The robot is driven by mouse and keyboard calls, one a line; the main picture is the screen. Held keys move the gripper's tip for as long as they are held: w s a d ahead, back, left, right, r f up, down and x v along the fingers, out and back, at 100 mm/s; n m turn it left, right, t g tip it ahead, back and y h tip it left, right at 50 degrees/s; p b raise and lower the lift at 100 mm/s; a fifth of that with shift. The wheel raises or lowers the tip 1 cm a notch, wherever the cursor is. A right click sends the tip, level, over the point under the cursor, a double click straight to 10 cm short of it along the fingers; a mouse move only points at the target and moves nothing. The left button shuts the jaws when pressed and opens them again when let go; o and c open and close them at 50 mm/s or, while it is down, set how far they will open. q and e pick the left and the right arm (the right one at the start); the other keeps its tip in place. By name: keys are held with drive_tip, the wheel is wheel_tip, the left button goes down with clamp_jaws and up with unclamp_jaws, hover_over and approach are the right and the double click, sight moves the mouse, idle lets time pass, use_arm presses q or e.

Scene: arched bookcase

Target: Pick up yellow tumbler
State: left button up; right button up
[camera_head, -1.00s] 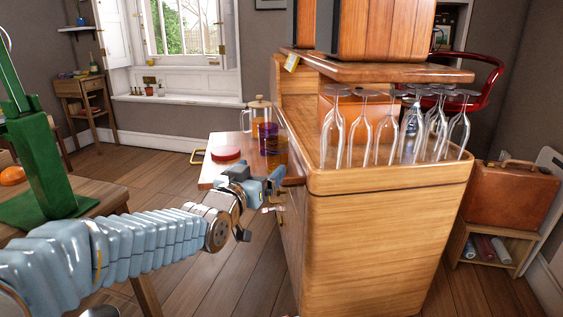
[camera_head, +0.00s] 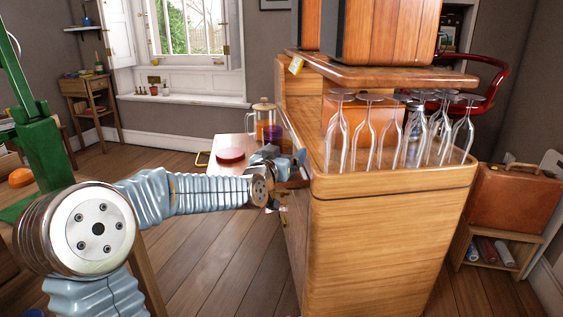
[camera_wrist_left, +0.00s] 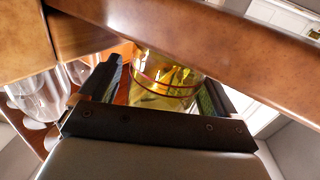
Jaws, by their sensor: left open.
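The yellow tumbler (camera_wrist_left: 165,78) is see-through and has dark red bands. In the left wrist view it stands between the two fingers of my left gripper (camera_wrist_left: 158,92). The fingers are open, with the tumbler in the gap, and I cannot tell whether either finger touches it. In the head view my left gripper (camera_head: 287,165) is beside the left edge of the wooden cabinet, and I cannot make out the yellow tumbler there. My right gripper is not in view.
A wooden ledge (camera_wrist_left: 215,45) crosses close above the gripper. Upside-down stemmed glasses (camera_head: 369,130) stand on the cabinet (camera_head: 385,240). A purple tumbler (camera_head: 272,133), glass jug (camera_head: 263,116) and red disc (camera_head: 231,155) are on a shelf beyond the gripper.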

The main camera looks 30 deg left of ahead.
use_arm(q)
drive_tip(key=c, duration=1.2)
